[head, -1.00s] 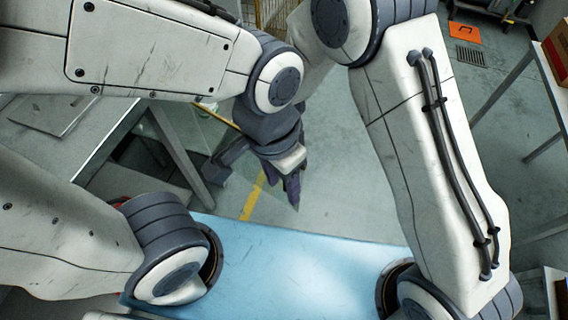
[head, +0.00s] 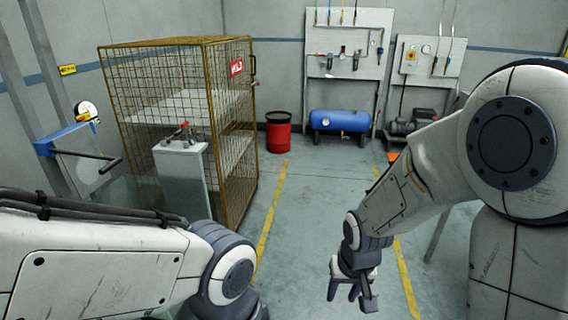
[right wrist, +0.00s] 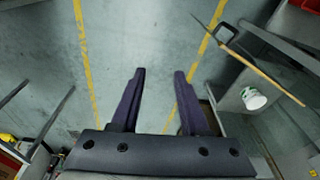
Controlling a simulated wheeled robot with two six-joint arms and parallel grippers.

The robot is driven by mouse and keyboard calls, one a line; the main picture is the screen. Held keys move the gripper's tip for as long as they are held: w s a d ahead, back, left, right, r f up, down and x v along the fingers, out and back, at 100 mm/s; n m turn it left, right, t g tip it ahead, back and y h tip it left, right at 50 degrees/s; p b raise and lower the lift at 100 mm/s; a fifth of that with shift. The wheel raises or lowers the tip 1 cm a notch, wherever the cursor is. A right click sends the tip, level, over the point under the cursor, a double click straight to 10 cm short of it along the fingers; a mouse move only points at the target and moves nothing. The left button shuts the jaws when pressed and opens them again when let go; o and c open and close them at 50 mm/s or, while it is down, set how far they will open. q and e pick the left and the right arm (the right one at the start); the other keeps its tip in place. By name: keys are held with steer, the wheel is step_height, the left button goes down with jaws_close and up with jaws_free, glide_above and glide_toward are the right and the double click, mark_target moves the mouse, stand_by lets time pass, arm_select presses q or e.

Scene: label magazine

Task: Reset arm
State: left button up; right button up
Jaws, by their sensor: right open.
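My right gripper (head: 349,292) hangs low right of centre in the head view, pointing down over the floor. In the right wrist view its two dark fingers (right wrist: 158,75) are spread apart with only bare floor between them. My left arm comes in from the left in the head view, and its gripper is out of the picture.
A yellow wire cage (head: 187,53) stands at the left, with a grey cabinet (head: 184,175) before it. A red bin (head: 279,135) and a blue tank (head: 340,122) stand by the back wall. The floor (head: 322,190) between the yellow lines is clear.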

steer(key=s+d+r, duration=0.3)
steer(key=s+d, duration=0.1)
steer(key=d, duration=0.2)
steer(key=s+a+r+n+g+p, duration=0.2)
steer(key=s+a+r+n+p, duration=0.5)
steer(key=s+a+r, duration=0.5)
steer(key=shift+s+a+r+n+y, duration=0.3)
steer(key=shift+s+a+n, duration=0.1)
steer(key=shift+s+a, duration=0.45)
steer(key=shift+w+a, duration=0.15)
